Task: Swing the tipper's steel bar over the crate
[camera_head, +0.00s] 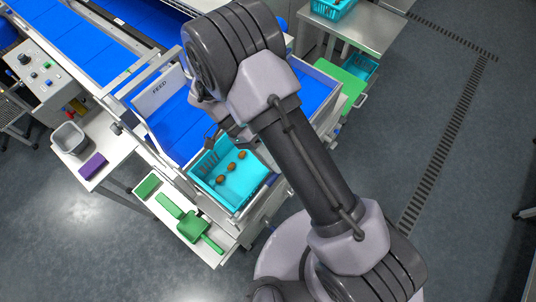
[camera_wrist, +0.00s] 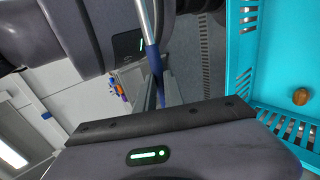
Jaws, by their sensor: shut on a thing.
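The turquoise crate (camera_head: 208,163) sits in the tipper frame (camera_head: 168,172) at the end of the blue feed belt, with several brown dates (camera_head: 232,167) on its floor. In the wrist view the crate (camera_wrist: 242,60) stands along the right side, with one date (camera_wrist: 301,96) visible. My gripper (camera_head: 213,138) is at the crate's far edge, mostly hidden by my arm in the head view. In the wrist view my gripper (camera_wrist: 152,85) is shut on the steel bar (camera_wrist: 147,22), which has a blue section. How far the bar lies over the crate cannot be told.
A grey bin (camera_head: 69,139) and a purple block (camera_head: 93,165) stand on the left table. Open floor lies right of my arm.

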